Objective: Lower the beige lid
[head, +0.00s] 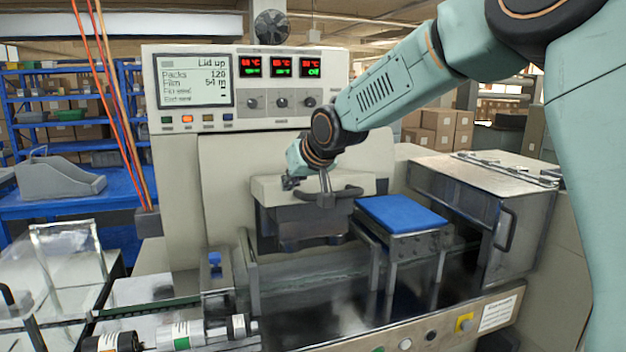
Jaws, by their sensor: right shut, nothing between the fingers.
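The beige lid (268,188) is in the middle of the head view, on the front of the wrapper. A dark bar handle (350,191) runs along its front. The machine's display (194,80) reads "Lid up". My right gripper (324,197) is shut and empty at the lid's upper front, close by the handle. I cannot tell whether it touches the handle or the lid. Part of the lid's top is hidden behind my right wrist. My left gripper is not in view.
A blue pad (400,213) on a metal stand is just right of the lid. A metal box with a black handle (504,229) stands further right. Orange and red cables (118,110) hang at the left. A glossy bed lies below the lid.

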